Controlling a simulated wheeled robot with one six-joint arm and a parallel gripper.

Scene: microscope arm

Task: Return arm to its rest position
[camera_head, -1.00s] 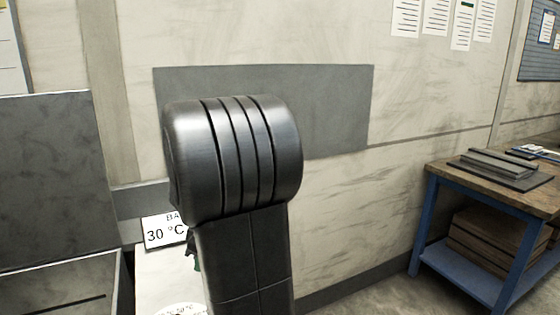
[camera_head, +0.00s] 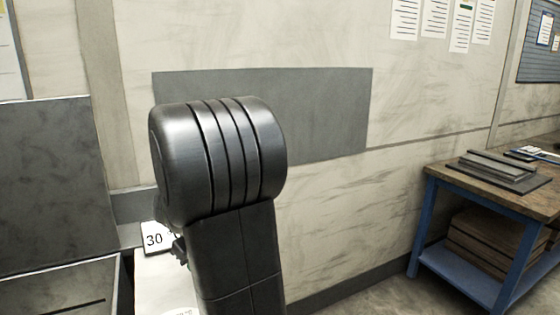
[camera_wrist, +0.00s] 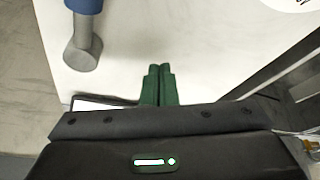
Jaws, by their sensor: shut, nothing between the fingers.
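My gripper (camera_wrist: 160,70) shows in the wrist view as two green fingers side by side, shut with nothing between them. It is above a white surface (camera_wrist: 200,35). In the head view my dark arm fills the middle and hides most of what is behind it; the gripper cannot be made out clearly there. No microscope can be made out in either view.
A blue and grey cylindrical part (camera_wrist: 83,50) is at upper left in the wrist view. A "30" sign (camera_head: 154,239) is partly hidden by my arm. A grey cabinet (camera_head: 50,185) is on the left, and a blue-legged workbench (camera_head: 480,235) on the right.

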